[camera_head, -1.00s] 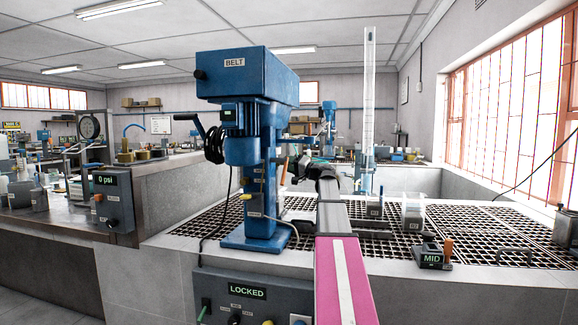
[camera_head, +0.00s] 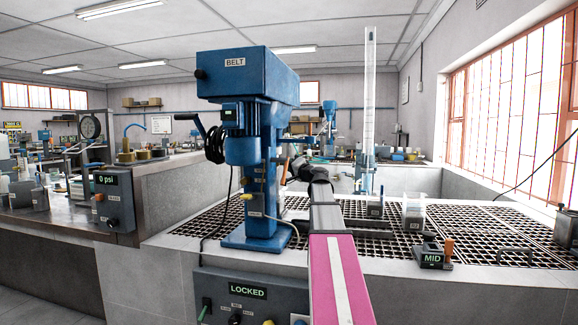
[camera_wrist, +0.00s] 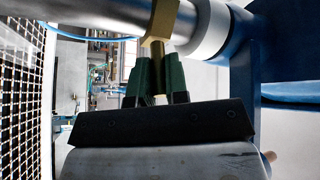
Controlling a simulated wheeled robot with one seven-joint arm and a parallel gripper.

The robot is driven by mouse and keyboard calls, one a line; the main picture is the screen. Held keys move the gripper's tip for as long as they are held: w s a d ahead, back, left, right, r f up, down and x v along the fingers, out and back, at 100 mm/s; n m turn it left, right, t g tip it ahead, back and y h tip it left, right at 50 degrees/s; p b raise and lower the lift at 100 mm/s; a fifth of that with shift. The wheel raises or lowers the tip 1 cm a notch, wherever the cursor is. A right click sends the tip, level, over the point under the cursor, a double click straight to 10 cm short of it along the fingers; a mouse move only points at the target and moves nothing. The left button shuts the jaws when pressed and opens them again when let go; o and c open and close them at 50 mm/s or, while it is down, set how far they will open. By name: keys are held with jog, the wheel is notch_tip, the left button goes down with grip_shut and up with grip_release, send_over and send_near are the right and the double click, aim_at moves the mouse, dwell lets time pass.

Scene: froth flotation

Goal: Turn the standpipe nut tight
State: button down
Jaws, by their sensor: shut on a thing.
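The brass standpipe nut (camera_wrist: 162,22) sits around the silver standpipe (camera_wrist: 105,12), beside a white collar (camera_wrist: 210,38) in the wrist view. A brass part of it runs down between the dark green fingers of my gripper (camera_wrist: 154,76). The fingers are closed on that part, one on each side. In the head view, the blue flotation machine (camera_head: 248,80) marked BELT stands on the grated bench. My arm reaches to the right side of its column. The nut and my fingertips cannot be made out there.
A tall clear tube (camera_head: 369,100) stands right of my arm, with a clear container (camera_head: 413,208) on the grating (camera_head: 480,222). A MID switch box (camera_head: 432,256) is at the front right. A panel (camera_head: 247,291) reading LOCKED is below the machine.

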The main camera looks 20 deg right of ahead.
jog(key=shift+s+a+m+t+h, duration=0.15)
jog(key=shift+m+t+h, duration=0.2)
jog(key=shift+h, duration=0.25)
jog(key=c, duration=1.1)
grip_release()
jog(key=v, duration=1)
jog(key=shift+s, duration=0.35)
